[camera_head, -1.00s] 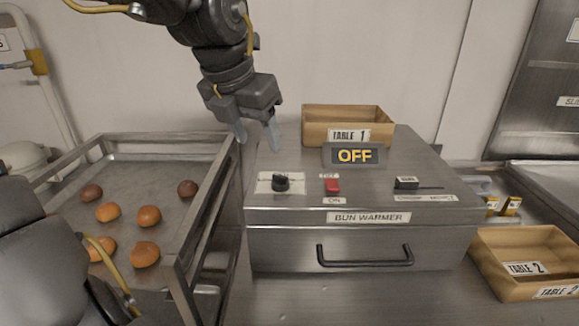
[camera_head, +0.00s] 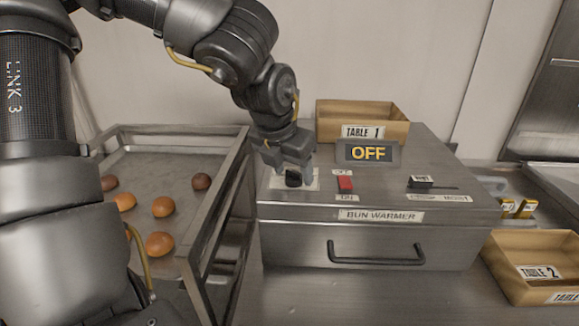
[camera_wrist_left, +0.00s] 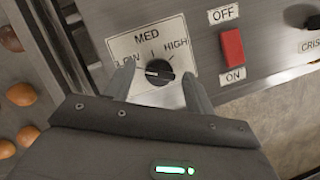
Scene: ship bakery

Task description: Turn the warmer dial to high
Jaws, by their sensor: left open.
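The black warmer dial (camera_head: 293,179) sits on a pale plate on the top left of the bun warmer (camera_head: 300,224). In the left wrist view, the dial (camera_wrist_left: 159,72) has LOW, MED and HIGH labels around it. A pale line on its face runs roughly sideways, with one end toward LOW. My left gripper (camera_head: 292,174) is open over the dial. In the left wrist view, the left gripper's fingertips (camera_wrist_left: 158,80) stand on either side of the dial; I cannot tell whether they touch it. My right gripper is not in view.
A red switch (camera_head: 345,184) marked OFF and ON is right of the dial, with an OFF display (camera_head: 368,153) behind. A black slider (camera_head: 420,182) is farther right. A TABLE 1 box (camera_head: 393,132) stands behind. A metal rack (camera_head: 222,187) with several buns is left.

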